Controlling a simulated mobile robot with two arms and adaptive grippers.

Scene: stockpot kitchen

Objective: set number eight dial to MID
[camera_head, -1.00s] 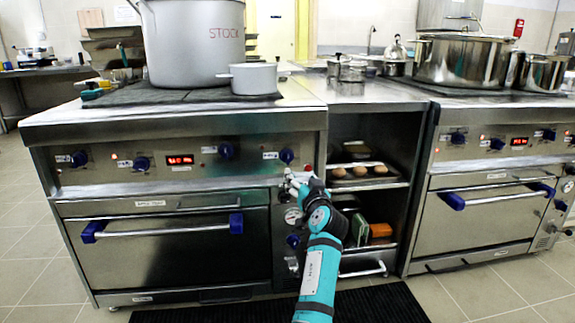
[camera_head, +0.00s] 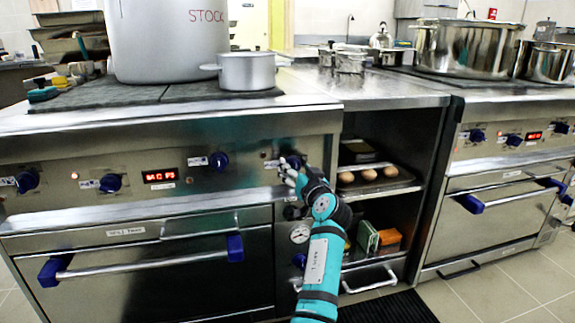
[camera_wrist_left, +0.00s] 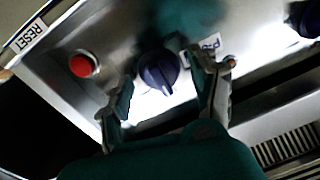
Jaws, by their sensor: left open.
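A dark blue dial (camera_wrist_left: 158,72) sits on the steel front panel in the left wrist view, with its pointer ridge towards the lower part of the picture. A label beside it, partly covered by a finger, seems to read P8. In the head view the dial (camera_head: 293,161) is at the right end of the left stove's panel, partly hidden by my left gripper (camera_head: 285,172). My left gripper (camera_wrist_left: 163,85) is open, with one finger on each side of the dial; I cannot tell whether they touch it. My right gripper is not in view.
A red button (camera_wrist_left: 83,65) labelled RESET is near the dial. Other blue dials (camera_head: 219,161) and a red display (camera_head: 160,175) line the panel. A stockpot (camera_head: 165,40) and small pot (camera_head: 248,72) stand above. An open shelf (camera_head: 400,186) holds a tray of round items.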

